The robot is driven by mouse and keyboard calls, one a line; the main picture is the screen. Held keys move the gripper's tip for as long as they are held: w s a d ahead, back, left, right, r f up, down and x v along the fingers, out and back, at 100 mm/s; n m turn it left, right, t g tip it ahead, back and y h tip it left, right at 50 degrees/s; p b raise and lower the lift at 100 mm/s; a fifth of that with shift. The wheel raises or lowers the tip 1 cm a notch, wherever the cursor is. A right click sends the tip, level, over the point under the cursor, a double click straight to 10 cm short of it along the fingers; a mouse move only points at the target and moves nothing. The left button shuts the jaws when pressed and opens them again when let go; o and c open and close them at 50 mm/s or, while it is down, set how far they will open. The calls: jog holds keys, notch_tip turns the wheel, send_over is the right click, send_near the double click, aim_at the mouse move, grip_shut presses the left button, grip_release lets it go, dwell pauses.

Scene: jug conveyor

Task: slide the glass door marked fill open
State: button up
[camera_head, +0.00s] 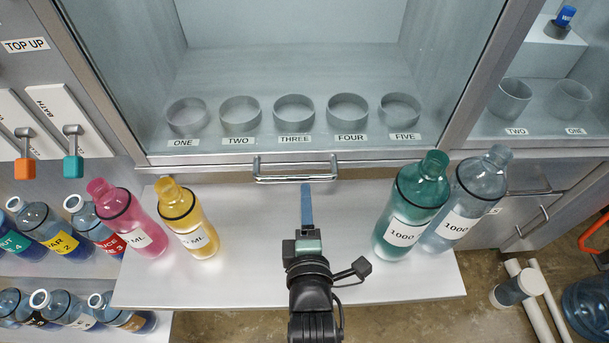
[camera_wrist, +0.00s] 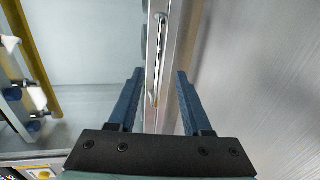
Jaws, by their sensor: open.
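A large glass door (camera_head: 300,60) in a metal frame fills the upper middle of the head view. No "fill" marking is readable on it. Its metal bar handle (camera_head: 270,180) runs along the lower frame, and in the wrist view the handle (camera_wrist: 161,40) runs up the picture. My gripper (camera_head: 306,188) points at the handle from the near side, its tips very close to the bar. In the wrist view my gripper (camera_wrist: 160,76) is open, with the handle lined up between its two blue fingers. I cannot tell whether they touch it.
A white shelf (camera_head: 250,285) lies below the door. Pink (camera_head: 140,235) and yellow (camera_head: 190,225) bottles stand on its left, green (camera_head: 410,205) and clear (camera_head: 465,205) ones on its right. Several labelled ring holders (camera_head: 240,112) sit behind the glass. The shelf's middle holds no bottles.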

aim_at(304, 180)
jog(key=x, duration=0.7)
jog(key=shift+w, duration=0.4)
grip_shut()
dwell(1.0)
